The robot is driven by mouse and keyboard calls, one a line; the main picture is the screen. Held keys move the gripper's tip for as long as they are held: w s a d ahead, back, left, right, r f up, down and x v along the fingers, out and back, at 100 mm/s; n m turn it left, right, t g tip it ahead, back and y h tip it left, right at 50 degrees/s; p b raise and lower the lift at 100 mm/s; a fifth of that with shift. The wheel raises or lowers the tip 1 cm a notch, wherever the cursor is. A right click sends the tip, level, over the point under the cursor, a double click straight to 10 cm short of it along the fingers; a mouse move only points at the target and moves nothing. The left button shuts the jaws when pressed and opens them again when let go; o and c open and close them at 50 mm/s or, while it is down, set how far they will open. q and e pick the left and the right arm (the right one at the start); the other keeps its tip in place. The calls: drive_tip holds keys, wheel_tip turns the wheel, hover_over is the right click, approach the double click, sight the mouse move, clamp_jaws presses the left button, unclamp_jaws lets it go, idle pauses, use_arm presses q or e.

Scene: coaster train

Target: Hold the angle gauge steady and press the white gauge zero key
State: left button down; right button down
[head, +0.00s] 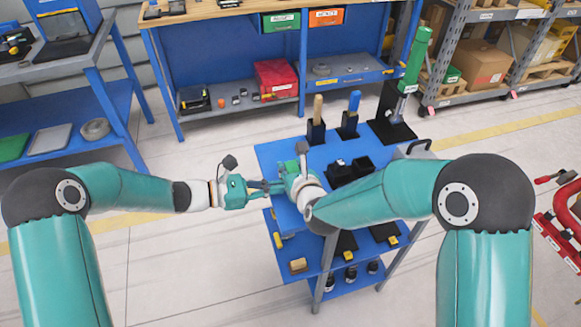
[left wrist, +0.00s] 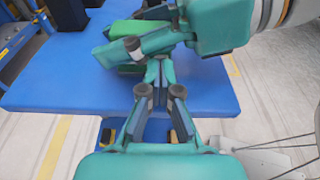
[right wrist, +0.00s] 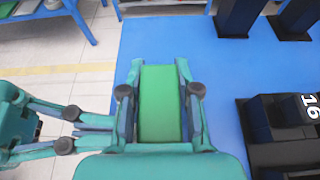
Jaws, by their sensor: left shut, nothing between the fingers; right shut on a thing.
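The angle gauge appears as a bright green block (right wrist: 160,105) in the right wrist view. My right gripper (right wrist: 160,72) is shut on it, with one finger along each side, above the blue cart top. Part of the green also shows behind the right gripper's finger in the left wrist view (left wrist: 126,28). My left gripper (left wrist: 160,76) is shut and empty, its tips pointing at the right gripper's side. In the head view the left gripper (head: 270,187) meets the right gripper (head: 287,172) closely; whether they touch is unclear. The white zero key is not visible in any view.
The blue cart top (head: 275,152) carries black holders with a wooden handle (head: 317,108) and a blue handle (head: 354,101). A green press (head: 415,62) stands at the back right. Black blocks (right wrist: 285,120) lie right of the right gripper. Bare cart top surrounds the gauge.

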use_arm(q)
drive_tip(key=shift+d, duration=0.15)
idle(0.5)
drive_tip(key=f+v, duration=0.1)
drive_tip(key=v, duration=0.5)
idle(1.0)
drive_tip(key=shift+f, duration=0.15)
idle(1.1)
use_arm(e)
drive_tip(key=c, duration=0.7)
unclamp_jaws()
drive_tip(key=shift+c, duration=0.2)
